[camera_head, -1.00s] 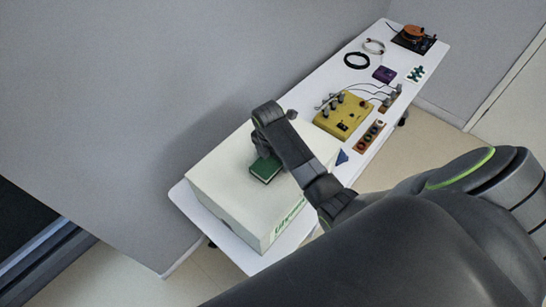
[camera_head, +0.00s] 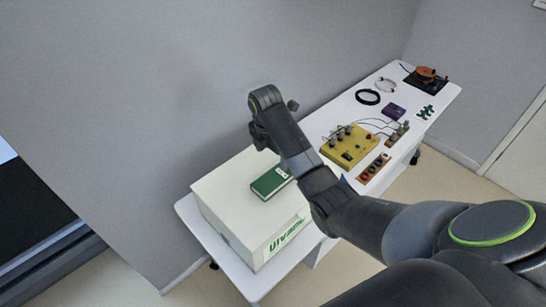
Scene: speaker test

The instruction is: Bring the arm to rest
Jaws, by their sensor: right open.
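My right arm comes in from the lower right. Its dark gripper (camera_head: 262,136) is raised above and behind a small green box (camera_head: 270,182), apart from it in the picture. The gripper is open, and I see nothing held in it. The green box lies flat on top of a large white box (camera_head: 228,196) with green lettering on its front. My left gripper is not in view.
The white box stands on the left end of a long white table (camera_head: 208,237) along a grey wall. Further along are a yellow device (camera_head: 350,146) with wires, a purple box (camera_head: 395,111), a black cable coil (camera_head: 367,97) and a turntable (camera_head: 427,76).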

